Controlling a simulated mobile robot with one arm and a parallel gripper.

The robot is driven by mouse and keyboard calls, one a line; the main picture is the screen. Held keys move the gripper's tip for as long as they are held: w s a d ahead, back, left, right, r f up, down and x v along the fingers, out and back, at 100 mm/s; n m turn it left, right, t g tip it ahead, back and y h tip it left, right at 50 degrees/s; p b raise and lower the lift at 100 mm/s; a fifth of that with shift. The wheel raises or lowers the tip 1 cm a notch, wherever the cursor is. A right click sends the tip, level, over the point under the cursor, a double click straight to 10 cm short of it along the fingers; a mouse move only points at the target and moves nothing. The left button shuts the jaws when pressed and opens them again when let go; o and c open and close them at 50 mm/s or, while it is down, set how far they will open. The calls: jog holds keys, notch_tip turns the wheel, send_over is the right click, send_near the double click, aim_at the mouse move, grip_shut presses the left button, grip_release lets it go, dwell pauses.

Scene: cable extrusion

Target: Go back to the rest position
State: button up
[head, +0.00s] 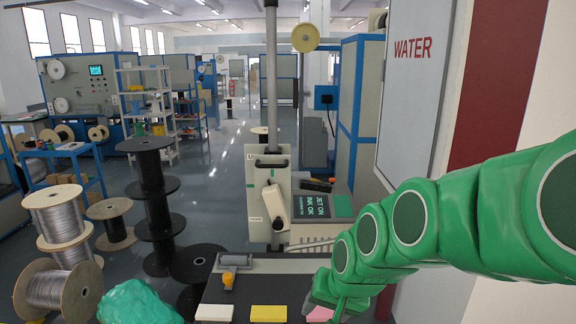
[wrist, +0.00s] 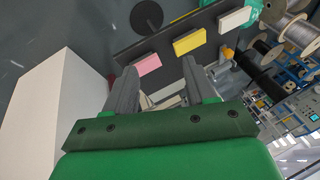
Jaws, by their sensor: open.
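My gripper (wrist: 157,90) shows in the wrist view with its two grey fingers apart and nothing between them. In the head view my green arm reaches in from the right, and the gripper end (head: 335,300) is low at the bottom, by the right end of a dark table (head: 250,290). On the table's front edge lie a white block (head: 214,313), a yellow block (head: 268,313) and a pink block (head: 320,314). The wrist view shows the pink block (wrist: 147,64), yellow block (wrist: 189,41) and white block (wrist: 233,20) beyond the fingers, apart from them.
A machine with a lever (head: 275,205) and a sign panel (head: 310,206) stands behind the table. A white WATER cabinet (head: 412,90) is close on the right. Cable spools (head: 60,290) and a green bundle (head: 138,303) crowd the left. The aisle floor (head: 210,160) is clear.

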jog(key=s+d+n+g+h, duration=0.1)
jog(key=s+d, duration=0.3)
jog(key=s, duration=0.7)
jog(key=s+d+n+g+h, duration=0.1)
jog(key=s+d+g, duration=0.3)
jog(key=s, duration=0.7)
jog(key=shift+f+g+h, duration=0.3)
jog(key=shift+f+h, duration=0.1)
jog(key=shift+f, duration=0.05)
